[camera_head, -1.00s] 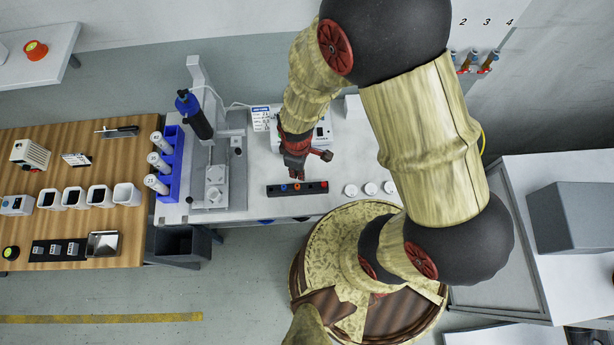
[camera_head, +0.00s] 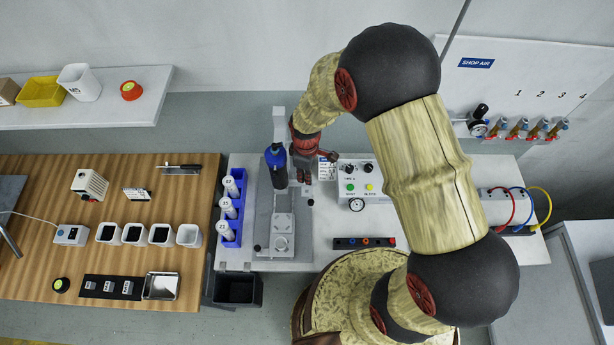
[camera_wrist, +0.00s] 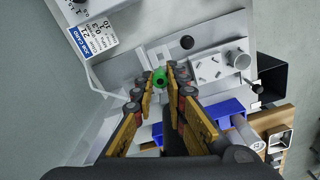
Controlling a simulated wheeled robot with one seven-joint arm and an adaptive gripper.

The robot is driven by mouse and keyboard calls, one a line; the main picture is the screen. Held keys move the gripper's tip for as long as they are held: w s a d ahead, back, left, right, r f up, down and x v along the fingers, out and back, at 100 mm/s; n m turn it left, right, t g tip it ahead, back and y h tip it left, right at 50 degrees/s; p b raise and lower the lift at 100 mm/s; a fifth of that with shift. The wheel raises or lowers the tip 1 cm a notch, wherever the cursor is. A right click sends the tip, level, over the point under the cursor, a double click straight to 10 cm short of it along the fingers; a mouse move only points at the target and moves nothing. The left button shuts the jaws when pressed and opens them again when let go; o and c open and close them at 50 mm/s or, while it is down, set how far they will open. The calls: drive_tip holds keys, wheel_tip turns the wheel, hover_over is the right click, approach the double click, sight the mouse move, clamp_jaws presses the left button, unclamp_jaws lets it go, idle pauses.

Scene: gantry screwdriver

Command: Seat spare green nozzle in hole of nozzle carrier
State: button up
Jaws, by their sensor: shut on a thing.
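My gripper (camera_head: 303,170) is at the right side of the grey gantry stand (camera_head: 262,235), close to its dark, blue-topped cylinder (camera_head: 277,170). In the wrist view my gripper (camera_wrist: 160,78) is shut on a small green nozzle (camera_wrist: 160,76) held between the fingertips. Ahead of it, a light grey plate has a round dark hole (camera_wrist: 187,42); the nozzle appears apart from it. I cannot tell for sure whether this is the carrier's hole. A black strip (camera_head: 345,243) with coloured pieces lies at the bench front, apart from my gripper.
A control box (camera_head: 358,180) stands right of my gripper, with a job card (camera_wrist: 92,35) in the wrist view. A blue rack (camera_head: 231,235) of white tubes stands left of the gantry. Coloured hoses (camera_head: 513,207) lie at the bench's right.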

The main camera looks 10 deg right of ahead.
drive_tip(key=shift+d+f, duration=0.1)
drive_tip(key=b, duration=0.3)
hover_over(307, 187)
drive_tip(key=s, duration=0.2)
drive_tip(key=shift+w+a+f, duration=0.1)
drive_tip(key=shift+w+f, duration=0.05)
drive_tip(key=shift+f, duration=1.1)
drive_tip(key=shift+w+a+f, duration=0.1)
drive_tip(key=shift+f, duration=1.1)
drive_tip(key=shift+f+b, duration=1.65)
drive_tip(key=shift+f, duration=0.4)
drive_tip(key=shift+o, duration=1.1)
drive_tip(key=shift+f, duration=0.1)
drive_tip(key=o, duration=0.6)
drive_tip(key=shift+c, duration=0.2)
wheel_tip(307, 187, up, 12)
drive_tip(key=shift+r, duration=0.1)
